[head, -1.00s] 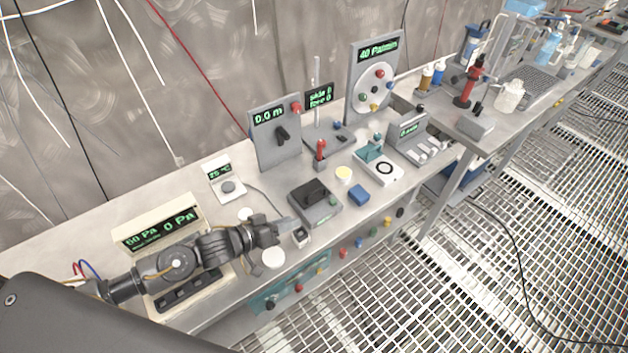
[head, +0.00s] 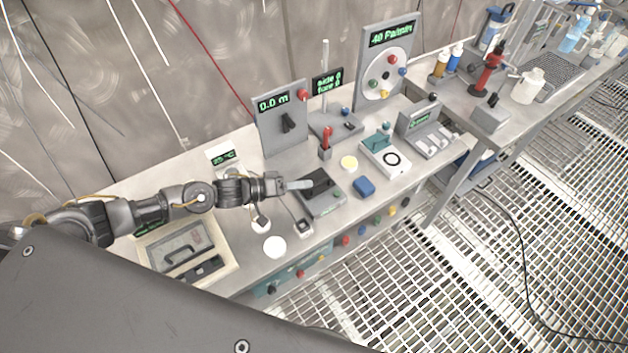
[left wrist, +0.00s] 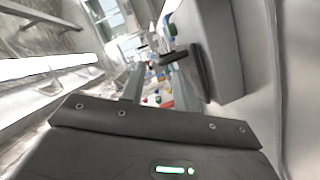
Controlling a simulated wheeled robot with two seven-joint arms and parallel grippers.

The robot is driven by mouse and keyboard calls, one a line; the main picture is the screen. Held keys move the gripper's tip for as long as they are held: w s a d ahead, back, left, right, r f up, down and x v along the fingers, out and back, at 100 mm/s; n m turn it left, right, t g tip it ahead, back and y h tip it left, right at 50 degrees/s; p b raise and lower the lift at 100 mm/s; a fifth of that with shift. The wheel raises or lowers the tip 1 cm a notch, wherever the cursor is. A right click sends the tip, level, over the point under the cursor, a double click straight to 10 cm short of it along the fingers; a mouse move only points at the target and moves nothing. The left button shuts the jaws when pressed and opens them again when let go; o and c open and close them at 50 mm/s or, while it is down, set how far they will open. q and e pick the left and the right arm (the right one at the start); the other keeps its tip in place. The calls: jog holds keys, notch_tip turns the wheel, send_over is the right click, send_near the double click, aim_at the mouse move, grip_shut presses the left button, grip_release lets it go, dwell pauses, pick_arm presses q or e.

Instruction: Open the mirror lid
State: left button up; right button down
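A dark, flat lid-like block (head: 319,181) sits on a small grey instrument (head: 326,204) on the bench in the head view. It looks closed, and no mirror face shows; its left part is hidden behind my gripper. My left gripper (head: 299,184) is at the block's left side, over or beside the instrument; whether it touches the block I cannot tell. In the left wrist view its two fingers (left wrist: 159,88) stand apart with nothing clearly between them. My right gripper is not in view.
A grey panel (head: 282,122) with a black lever stands just behind the instrument. A beige console (head: 228,266) lies below my left arm.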

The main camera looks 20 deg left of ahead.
aim_at(314, 191)
pick_arm(q)
jog(key=shift+p+x, duration=0.3)
jog(key=shift+x, duration=1.7)
jog(key=shift+c, duration=0.3)
grip_shut()
